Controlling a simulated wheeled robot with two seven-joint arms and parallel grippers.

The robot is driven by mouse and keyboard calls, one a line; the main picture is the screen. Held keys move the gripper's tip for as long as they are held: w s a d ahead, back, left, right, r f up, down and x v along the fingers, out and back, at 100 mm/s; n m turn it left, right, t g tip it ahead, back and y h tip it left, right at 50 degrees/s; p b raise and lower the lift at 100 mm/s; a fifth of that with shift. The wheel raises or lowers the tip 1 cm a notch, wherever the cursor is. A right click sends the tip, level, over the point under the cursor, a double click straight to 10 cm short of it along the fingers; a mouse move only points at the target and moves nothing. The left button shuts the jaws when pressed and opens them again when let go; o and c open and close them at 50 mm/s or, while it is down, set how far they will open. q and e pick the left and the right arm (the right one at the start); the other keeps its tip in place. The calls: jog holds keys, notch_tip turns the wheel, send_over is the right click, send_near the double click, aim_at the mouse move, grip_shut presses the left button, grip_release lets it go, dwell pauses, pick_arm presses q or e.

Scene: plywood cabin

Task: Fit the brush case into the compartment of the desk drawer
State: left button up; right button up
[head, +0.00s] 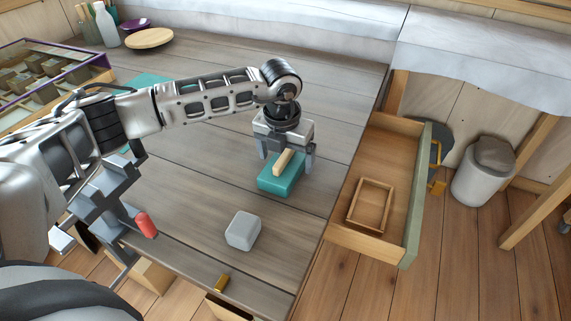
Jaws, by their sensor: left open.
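The brush case appears to be the teal box (284,181) with a pale wooden bar along its top, lying on the grey plank desk. My left gripper (284,168) is open above it, pointing down, its fingers at either side of the bar. I cannot tell whether the fingers touch it. The desk drawer (408,205) is pulled out at the desk's right side. A small wood-walled compartment (352,205) sits in its near part and looks empty. My right gripper is not in view.
A light grey rounded block (243,230) stands on the desk nearer the front edge. A grey fixture with a red part (146,224) is at the lower left. A divided tray (50,95), white bottle (106,25) and round board (149,38) are farther back. A bin (482,175) stands right of the drawer.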

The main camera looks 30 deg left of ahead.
pick_arm(q)
jog(key=c, duration=1.2)
jog(key=shift+c, duration=0.2)
jog(key=shift+r, duration=0.1)
